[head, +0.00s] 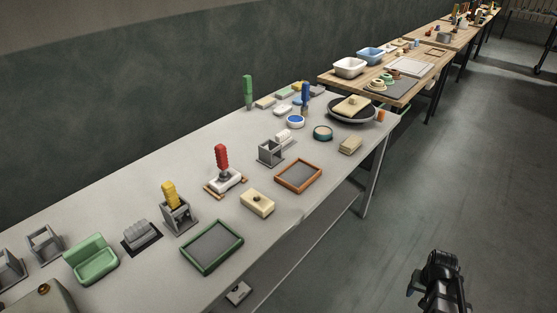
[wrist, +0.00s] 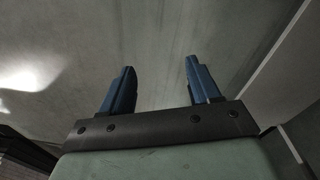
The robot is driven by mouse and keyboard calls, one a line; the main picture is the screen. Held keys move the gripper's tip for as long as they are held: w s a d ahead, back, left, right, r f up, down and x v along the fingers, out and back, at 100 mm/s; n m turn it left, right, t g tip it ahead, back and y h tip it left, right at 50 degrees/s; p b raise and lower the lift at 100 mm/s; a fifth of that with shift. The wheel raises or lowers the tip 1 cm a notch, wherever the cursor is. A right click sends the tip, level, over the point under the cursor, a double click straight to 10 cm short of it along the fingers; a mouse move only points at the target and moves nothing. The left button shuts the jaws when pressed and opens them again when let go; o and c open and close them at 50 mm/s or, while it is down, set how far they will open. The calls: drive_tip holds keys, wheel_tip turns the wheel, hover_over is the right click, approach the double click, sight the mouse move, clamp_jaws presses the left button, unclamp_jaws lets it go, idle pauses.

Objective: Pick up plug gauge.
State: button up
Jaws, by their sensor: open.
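No thing in the head view can be named for certain as the plug gauge. Several upright coloured handles stand on the grey table: a yellow one (head: 170,193) in a grey holder (head: 179,216), a red one (head: 222,157) on a white block (head: 225,180), a blue one (head: 305,94) and a green one (head: 248,90) farther back. My gripper shows in the wrist view (wrist: 160,82) with its two blue fingers wide apart and nothing between them. In the head view my dark arm end is at the lower right, off the table's side and over the floor.
The grey table (head: 130,188) also holds a green-framed tray (head: 238,236), an orange-framed tray (head: 317,170), a cream block (head: 257,203), a green stand (head: 92,265) and a dark round dish (head: 375,115). Wooden tables stand beyond. The floor (head: 480,160) at right is clear.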

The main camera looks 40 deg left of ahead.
drive_tip(key=w+a+r+n+t+y, duration=0.1)
drive_tip(key=w+a+r+t, duration=0.1)
drive_tip(key=w+a+r, duration=0.45)
drive_tip(key=w+a+r+n+t, duration=0.15)
drive_tip(key=a+r, duration=0.25)
drive_tip(key=r, duration=0.6)
drive_tip(key=w+a+r+n+y, duration=0.1)
drive_tip(key=a+r, duration=0.2)
drive_tip(key=a, duration=0.3)
drive_tip(key=a+r+n, duration=0.1)
drive_tip(key=a+r, duration=0.3)
drive_tip(key=a, duration=0.3)
drive_tip(key=n+g+y, duration=0.3)
drive_tip(key=n+g, duration=0.2)
drive_tip(key=n, duration=0.5)
approach(223, 148)
drive_tip(key=f, duration=0.1)
drive_tip(key=x, duration=0.8)
drive_tip(key=shift+a+f, duration=0.15)
drive_tip(key=shift+a, duration=0.15)
drive_tip(key=shift+d+x, duration=0.15)
drive_tip(key=shift+x, duration=1.2)
drive_tip(key=shift+d+x, duration=0.1)
drive_tip(key=shift+x, duration=1.3)
drive_tip(key=shift+f, duration=0.1)
